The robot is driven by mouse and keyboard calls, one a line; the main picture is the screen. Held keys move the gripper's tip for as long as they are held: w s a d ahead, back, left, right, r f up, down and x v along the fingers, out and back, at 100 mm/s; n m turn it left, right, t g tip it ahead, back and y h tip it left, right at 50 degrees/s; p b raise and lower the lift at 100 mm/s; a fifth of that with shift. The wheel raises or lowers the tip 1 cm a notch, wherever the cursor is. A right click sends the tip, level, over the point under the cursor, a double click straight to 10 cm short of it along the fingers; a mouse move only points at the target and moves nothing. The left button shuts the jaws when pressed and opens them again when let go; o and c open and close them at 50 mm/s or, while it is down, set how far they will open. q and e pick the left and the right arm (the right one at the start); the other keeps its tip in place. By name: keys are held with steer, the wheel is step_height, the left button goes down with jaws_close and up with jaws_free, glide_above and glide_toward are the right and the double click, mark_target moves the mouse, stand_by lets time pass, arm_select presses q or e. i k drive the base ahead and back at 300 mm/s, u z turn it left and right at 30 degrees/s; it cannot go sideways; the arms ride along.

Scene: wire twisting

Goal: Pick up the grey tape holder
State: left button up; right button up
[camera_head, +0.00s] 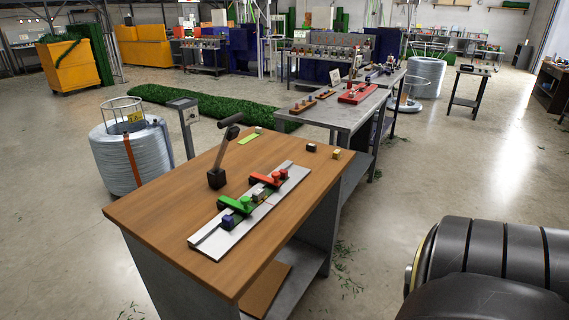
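I cannot clearly make out a grey tape holder in the head view; the small parts are too small to tell apart. The wooden-topped workbench (150,215) carries a long light-grey rail (228,238). A green clamp (236,205) and a red clamp (267,181) sit across the rail, with small grey and blue parts beside them. A dark lever on a block (216,178) stands upright behind the rail. A small dark block (311,147) and a small yellowish block (336,154) lie near the right back corner. Neither gripper is in view.
A large wire coil (118,160) and a grey post (184,115) stand left of the bench. A grey metal table (320,108) with red and brown fixtures stands behind it. My own dark arm part fills the lower right. Floor on the right is mostly clear.

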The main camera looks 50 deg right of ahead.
mark_target(261, 193)
steer(key=z, duration=1.35)
steer(key=i, duration=0.15)
steer(key=u, duration=0.05)
